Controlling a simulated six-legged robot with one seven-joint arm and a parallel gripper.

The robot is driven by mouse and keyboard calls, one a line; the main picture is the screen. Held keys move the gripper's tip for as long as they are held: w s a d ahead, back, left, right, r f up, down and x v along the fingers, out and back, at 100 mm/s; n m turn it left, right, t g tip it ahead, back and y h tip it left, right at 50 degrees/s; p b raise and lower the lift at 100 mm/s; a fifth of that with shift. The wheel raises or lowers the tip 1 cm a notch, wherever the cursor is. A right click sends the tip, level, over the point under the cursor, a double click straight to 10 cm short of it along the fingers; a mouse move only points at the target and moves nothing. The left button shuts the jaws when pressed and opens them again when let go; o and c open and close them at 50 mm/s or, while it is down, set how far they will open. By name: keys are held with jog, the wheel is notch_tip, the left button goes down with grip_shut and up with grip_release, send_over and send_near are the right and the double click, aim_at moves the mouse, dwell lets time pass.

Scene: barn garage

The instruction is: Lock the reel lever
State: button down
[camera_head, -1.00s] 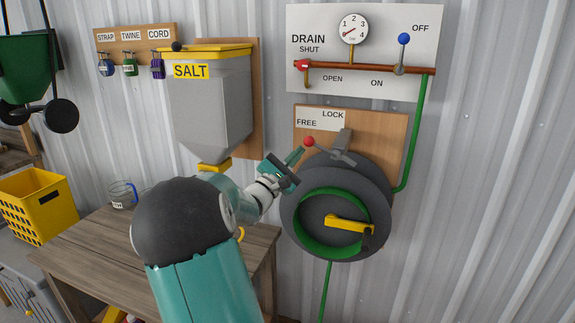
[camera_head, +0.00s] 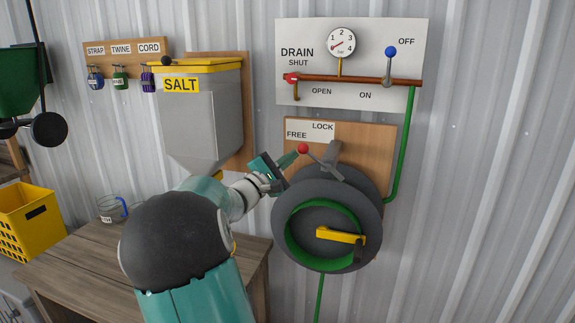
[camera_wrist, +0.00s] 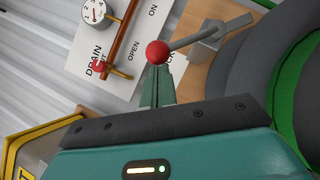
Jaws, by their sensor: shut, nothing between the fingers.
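The reel lever (camera_head: 322,162) has a grey arm and a red ball knob (camera_head: 303,148). It slants up and left from its grey bracket, with the knob just below the FREE end of the FREE/LOCK label (camera_head: 311,130). The knob also shows in the wrist view (camera_wrist: 157,52). The dark grey reel (camera_head: 280,225) with a green drum hangs below on a wooden board. My gripper (camera_head: 294,157) is shut and empty, its fingertips right at the left, lower side of the knob. In the wrist view the closed fingers (camera_wrist: 160,72) end at the knob; I cannot tell whether they touch it.
The drain panel (camera_head: 350,99), with gauge, pipe and blue and red knobs, is above the reel. A green hose (camera_head: 405,145) runs down at right. The salt hopper (camera_head: 204,125) is left of my arm, above a wooden table (camera_head: 85,255). The right wall is clear.

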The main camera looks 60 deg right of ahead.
jog(key=r+m, duration=0.1)
jog(key=s+r+m+y, duration=0.1)
jog(key=r+m+y, duration=0.1)
jog(key=m, duration=0.1)
jog(key=shift+s+d+g, duration=0.15)
jog(key=shift+s+g, duration=0.15)
jog(key=shift+g, duration=0.1)
jog(key=shift+s+d+r+m+t+y, duration=0.1)
jog(key=shift+s+r+m+t+y, duration=0.15)
jog(key=shift+s+r+m+y, duration=0.45)
jog(key=shift+s+d+r+m+t+y, duration=0.15)
jog(key=shift+s+r+m+t+y, duration=0.25)
jog(key=shift+s+m, duration=0.55)
jog(key=shift+s+d+r+m+t+y, duration=0.15)
jog(key=shift+s+r+m+y, duration=0.4)
jog(key=shift+m, duration=0.5)
jog(key=shift+s, duration=0.1)
send_near(301, 145)
jog(key=a+r, duration=0.2)
jog(key=r, duration=0.1)
jog(key=shift+w+a+r, duration=0.1)
jog(key=shift+w+a, duration=0.1)
jog(key=shift+a, duration=0.15)
